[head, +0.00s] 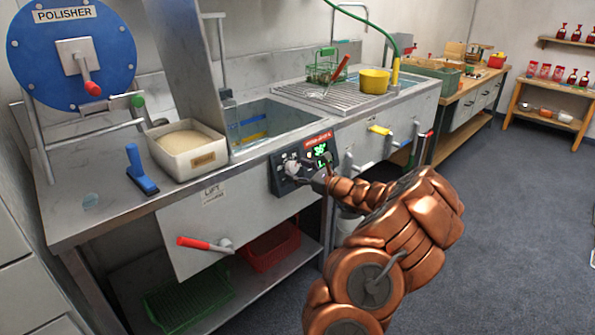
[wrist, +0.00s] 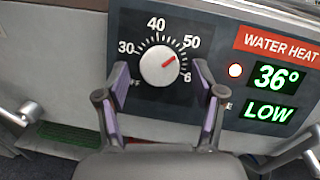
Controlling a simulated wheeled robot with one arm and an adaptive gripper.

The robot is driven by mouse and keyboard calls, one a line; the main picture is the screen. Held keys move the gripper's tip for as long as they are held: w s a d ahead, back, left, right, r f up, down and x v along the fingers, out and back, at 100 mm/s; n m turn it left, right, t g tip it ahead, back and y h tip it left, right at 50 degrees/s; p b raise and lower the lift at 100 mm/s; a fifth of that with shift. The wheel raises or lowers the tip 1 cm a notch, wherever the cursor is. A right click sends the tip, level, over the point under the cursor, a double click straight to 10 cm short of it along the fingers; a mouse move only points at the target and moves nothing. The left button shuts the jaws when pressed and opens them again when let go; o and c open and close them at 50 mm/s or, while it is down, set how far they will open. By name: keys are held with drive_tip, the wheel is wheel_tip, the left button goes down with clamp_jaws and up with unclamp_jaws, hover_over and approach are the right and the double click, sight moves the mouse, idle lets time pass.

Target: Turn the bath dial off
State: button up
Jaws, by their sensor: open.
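The bath dial is a round white knob (wrist: 159,67) with a red pointer, on a dark panel marked 30, 40, 50 and OFF. The pointer aims up and right, near the 50 side. The knob also shows in the head view (head: 292,167), partly beside my gripper. My gripper (wrist: 160,85) is open, with its purple-padded fingers on either side of the knob's lower part in the picture. I cannot tell whether they touch it. The panel's display (wrist: 275,93) reads 36° and LOW under a red WATER HEAT label. In the head view my gripper (head: 308,178) is at the panel.
The panel is on the front of a steel bench with a water bath (head: 262,125). A red bin (head: 272,245) stands on the shelf below. Open floor lies to the right.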

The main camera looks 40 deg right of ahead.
drive_tip(key=shift+w, duration=0.3)
drive_tip(key=shift+c, duration=0.4)
drive_tip(key=c, duration=1.1)
drive_tip(key=shift+o, duration=0.2)
drive_tip(key=shift+n, duration=0.3)
